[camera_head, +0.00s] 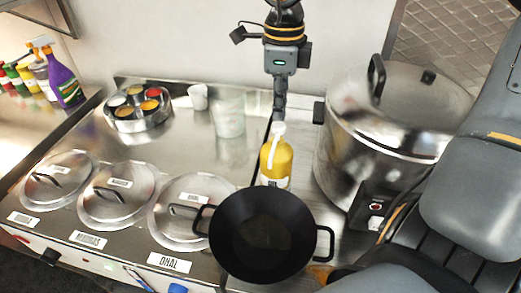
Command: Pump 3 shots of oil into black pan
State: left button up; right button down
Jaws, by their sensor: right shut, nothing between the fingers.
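The yellow oil bottle (276,163) with a white pump top stands upright on the steel counter in the middle of the head view. The black pan (250,255), with two loop handles, is in front of it, and its rim hides the bottle's lower part. A faint darker patch shows in the pan's bottom; I cannot tell whether it is oil. My right gripper (279,108) points down directly above the pump top, shut and empty. Its tips are at or very near the pump; I cannot tell if they touch. My left gripper is not in view.
A large steel cooker (355,130) stands close right of the bottle. Lidded pots, one labelled DHAL (185,215), line the left front. A spice tin (140,118) and two pale cups, one larger (229,118), are behind. A purple spray bottle (64,82) stands far left.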

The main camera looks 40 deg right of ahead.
notch_tip(320, 180, up, 6)
jog(key=p, duration=0.4)
jog(key=shift+f, duration=0.1)
dwell(0.5)
